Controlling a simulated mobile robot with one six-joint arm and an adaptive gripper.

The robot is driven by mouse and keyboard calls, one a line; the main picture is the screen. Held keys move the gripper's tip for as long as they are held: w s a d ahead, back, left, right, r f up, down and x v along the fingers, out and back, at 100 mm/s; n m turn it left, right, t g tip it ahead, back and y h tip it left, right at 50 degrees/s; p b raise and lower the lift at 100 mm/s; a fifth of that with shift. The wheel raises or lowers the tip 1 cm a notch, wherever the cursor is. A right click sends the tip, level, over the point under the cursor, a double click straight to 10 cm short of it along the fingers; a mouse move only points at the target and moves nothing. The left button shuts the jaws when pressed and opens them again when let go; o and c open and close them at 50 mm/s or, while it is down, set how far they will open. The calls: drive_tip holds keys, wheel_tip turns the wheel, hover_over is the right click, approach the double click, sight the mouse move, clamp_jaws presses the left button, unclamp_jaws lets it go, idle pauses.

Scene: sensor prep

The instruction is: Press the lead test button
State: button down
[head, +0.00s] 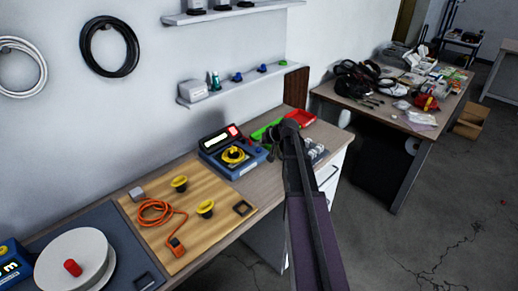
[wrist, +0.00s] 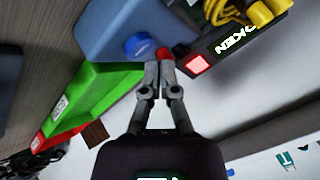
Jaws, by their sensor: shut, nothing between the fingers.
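The lead tester is a blue box (head: 246,163) with a yellow coiled lead (head: 233,154) and a lit display, on the bench in the head view. In the wrist view the tester's blue body (wrist: 105,32) carries a blue knob (wrist: 138,44) and a red button (wrist: 163,53). A red lamp square (wrist: 198,64) glows beside partly visible display letters. My gripper (wrist: 158,66) is shut and empty, with its fingertips right at the red button. I cannot tell whether they touch it. In the head view my arm hides part of the gripper.
A green bin (wrist: 92,103) and a red bin (head: 301,117) stand beside the tester. A wooden board (head: 142,217) with an orange lead (head: 158,211) and yellow spools lies left of it. A shelf (head: 244,80) hangs on the wall behind.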

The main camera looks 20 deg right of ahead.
sight(259, 150)
idle(0.3)
drive_tip(key=shift+r+p, duration=2.55)
